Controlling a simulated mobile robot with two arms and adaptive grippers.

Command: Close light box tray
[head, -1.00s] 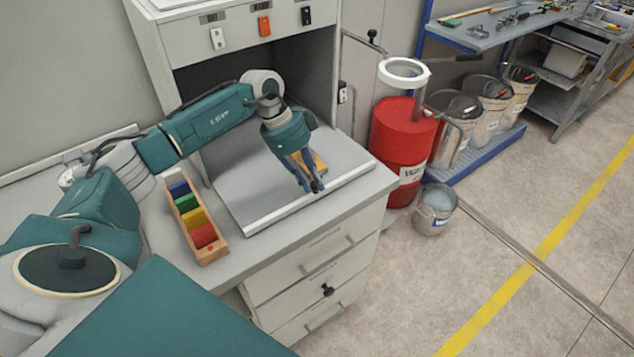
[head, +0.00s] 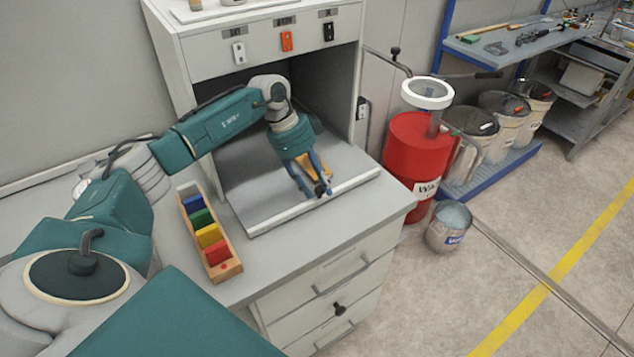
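The light box (head: 262,45) is a grey cabinet with a dark open front, standing on the bench. Its pale grey tray (head: 345,160) sticks out of the opening, with a raised front lip. My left gripper (head: 319,190) points down at the tray's front part, its fingertips close behind the lip. I cannot tell whether they touch the lip or how far apart they are. A small yellow-orange piece (head: 309,159) shows behind the fingers, partly hidden by them. My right gripper is not in view.
A wooden rack with colour panels (head: 219,263) stands on the bench left of the tray. The bench top (head: 270,262) is clear in front. A red drum (head: 414,150) and a bucket (head: 448,230) stand on the floor to the right.

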